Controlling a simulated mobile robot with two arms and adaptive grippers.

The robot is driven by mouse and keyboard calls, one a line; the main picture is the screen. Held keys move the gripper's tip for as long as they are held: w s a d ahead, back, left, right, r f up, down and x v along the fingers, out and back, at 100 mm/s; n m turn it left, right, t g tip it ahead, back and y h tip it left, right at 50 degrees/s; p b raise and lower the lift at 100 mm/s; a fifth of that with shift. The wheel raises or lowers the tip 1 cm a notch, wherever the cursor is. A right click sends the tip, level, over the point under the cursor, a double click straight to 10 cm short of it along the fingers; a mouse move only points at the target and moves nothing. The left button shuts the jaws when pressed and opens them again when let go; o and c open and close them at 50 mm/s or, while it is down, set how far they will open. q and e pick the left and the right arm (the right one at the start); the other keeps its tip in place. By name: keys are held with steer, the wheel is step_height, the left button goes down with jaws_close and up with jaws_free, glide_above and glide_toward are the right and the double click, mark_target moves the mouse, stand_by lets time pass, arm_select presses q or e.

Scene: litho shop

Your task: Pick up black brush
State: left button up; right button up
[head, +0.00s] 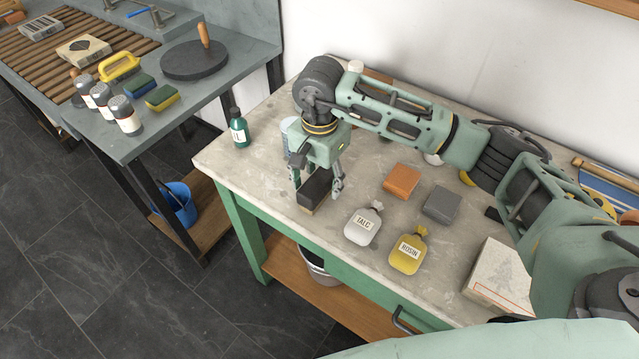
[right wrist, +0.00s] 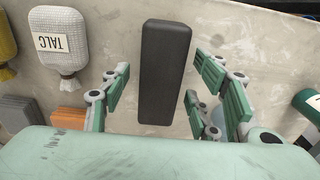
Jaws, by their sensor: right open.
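The black brush (head: 314,187) is a dark block with a light brown lower edge, standing on the pale worktop near its front-left edge. In the right wrist view the brush (right wrist: 166,68) is a long black bar. My right gripper (head: 318,191) points down over the brush and is open. Its fingers are on either side of the brush in the right wrist view (right wrist: 158,88), with gaps on both sides. Whether any finger touches it cannot be told. My left gripper is not in view.
An orange block (head: 402,181) and a grey block (head: 441,205) lie beyond. A green bottle (head: 239,129) stands to the left, and a pale cup (head: 287,131) is partly hidden behind my gripper.

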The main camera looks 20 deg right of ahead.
steer(key=shift+c, duration=0.5)
steer(key=c, duration=1.2)
steer(key=shift+r, duration=0.1)
